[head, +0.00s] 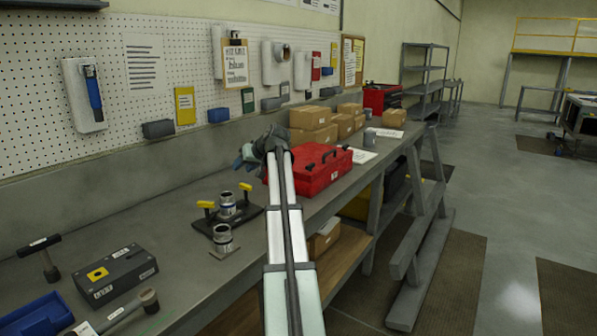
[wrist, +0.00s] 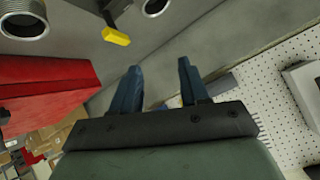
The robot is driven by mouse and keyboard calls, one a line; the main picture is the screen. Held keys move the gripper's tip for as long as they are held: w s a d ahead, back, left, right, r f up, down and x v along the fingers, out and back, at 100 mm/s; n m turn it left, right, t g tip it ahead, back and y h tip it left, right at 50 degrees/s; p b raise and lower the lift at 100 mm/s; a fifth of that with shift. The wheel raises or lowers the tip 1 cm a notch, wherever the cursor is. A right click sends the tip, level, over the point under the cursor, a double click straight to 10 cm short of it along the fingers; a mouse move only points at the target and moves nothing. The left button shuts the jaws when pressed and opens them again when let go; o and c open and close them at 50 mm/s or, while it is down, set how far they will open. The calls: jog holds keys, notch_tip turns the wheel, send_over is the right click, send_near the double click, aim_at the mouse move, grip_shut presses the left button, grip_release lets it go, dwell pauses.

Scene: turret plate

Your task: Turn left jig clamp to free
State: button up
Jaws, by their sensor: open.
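The left jig clamp has a yellow handle (head: 206,204) and sits at the left end of a dark jig plate (head: 254,214) on the bench. A second yellow handle (head: 245,187) is at the plate's right end. A metal threaded cylinder (head: 227,205) stands between them. My gripper (head: 246,160) is above and behind the jig, beside the red toolbox, apart from both clamps. In the wrist view my gripper (wrist: 158,78) is open with nothing between its fingers. One yellow handle (wrist: 117,36) shows beyond the fingers; I cannot tell which clamp it belongs to.
A red toolbox (head: 318,170) stands right of the jig, with cardboard boxes (head: 312,116) behind. A second metal cylinder (head: 222,238) stands in front of the plate. A dark block (head: 115,273), a T-handled tool (head: 42,250) and a blue bin (head: 36,312) are at left. The pegboard (head: 45,160) bounds the back.

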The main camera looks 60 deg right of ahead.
jog(key=s+d+f+m+t+h, duration=0.2)
jog(key=s+d+m, duration=0.1)
jog(key=s+d, duration=0.3)
jog(key=s+d+f+m+t+h, duration=0.1)
jog(key=s+d+m, duration=0.3)
jog(key=d, duration=0.5)
jog(key=shift+s+d+f+t+h, duration=0.15)
jog(key=shift+s+f+t+h, duration=0.3)
jog(key=shift+s+h, duration=0.35)
